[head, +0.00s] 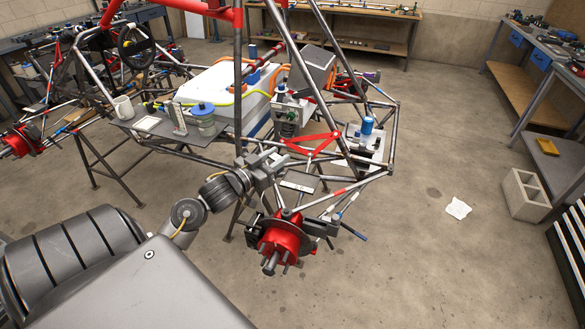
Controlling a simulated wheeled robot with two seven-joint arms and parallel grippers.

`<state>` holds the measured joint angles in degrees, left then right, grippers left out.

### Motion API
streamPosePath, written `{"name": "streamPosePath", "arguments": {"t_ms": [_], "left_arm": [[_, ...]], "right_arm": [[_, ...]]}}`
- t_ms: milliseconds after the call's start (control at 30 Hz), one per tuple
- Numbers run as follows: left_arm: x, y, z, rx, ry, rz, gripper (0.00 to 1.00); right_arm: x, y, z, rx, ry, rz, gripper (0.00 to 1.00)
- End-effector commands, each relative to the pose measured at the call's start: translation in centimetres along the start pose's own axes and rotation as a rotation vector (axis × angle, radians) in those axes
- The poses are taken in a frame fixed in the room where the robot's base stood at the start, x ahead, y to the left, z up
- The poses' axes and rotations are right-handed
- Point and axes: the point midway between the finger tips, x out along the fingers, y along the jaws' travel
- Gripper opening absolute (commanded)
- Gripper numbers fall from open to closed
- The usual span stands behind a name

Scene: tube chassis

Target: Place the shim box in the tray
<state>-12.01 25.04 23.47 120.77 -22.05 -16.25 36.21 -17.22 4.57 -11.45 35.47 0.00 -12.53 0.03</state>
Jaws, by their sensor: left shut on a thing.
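My left gripper (272,163) is over the chassis tubes, above the red wheel hub. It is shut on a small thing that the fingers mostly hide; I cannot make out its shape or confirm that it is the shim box. A flat dark piece with a pale face (299,181) lies just right of and below the gripper; I cannot tell whether they touch. A pale tray (376,154) sits among the tubes at the right end of the chassis, with a blue can (367,125) and dark items in it. My right gripper is not in view.
Red suspension arms (315,145) and slanted tubes stand between the gripper and the pale tray. A dark board (150,127) at left carries a mug (123,107) and a blue-lidded jar (205,122). A red hub (282,240) is below.

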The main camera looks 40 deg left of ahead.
Motion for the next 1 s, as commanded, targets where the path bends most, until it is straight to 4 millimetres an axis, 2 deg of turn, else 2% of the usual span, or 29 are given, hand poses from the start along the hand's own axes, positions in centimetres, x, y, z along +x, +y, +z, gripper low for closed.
{"name": "streamPosePath", "arguments": {"t_ms": [33,167,233,400,767,1000], "left_arm": [[1.4,-0.4,0.3,-0.005,0.002,-0.003,0.11],[4.7,-1.2,1.9,-0.005,-0.001,-0.004,0.11],[5.6,-1.5,3.7,-0.005,-0.003,-0.005,0.11],[7.7,-2.0,6.3,-0.002,-0.001,-0.005,0.11],[8.8,-2.4,7.8,-0.001,0.0,-0.006,0.11],[8.7,-2.4,10.6,-0.001,-0.002,-0.007,0.11]], "right_arm": [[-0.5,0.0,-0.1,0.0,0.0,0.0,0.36],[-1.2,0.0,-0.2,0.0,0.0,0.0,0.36],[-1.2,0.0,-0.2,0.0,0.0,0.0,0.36],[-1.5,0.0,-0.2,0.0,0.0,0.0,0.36],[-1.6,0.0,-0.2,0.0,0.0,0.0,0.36],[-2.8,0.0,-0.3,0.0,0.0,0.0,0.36]]}}
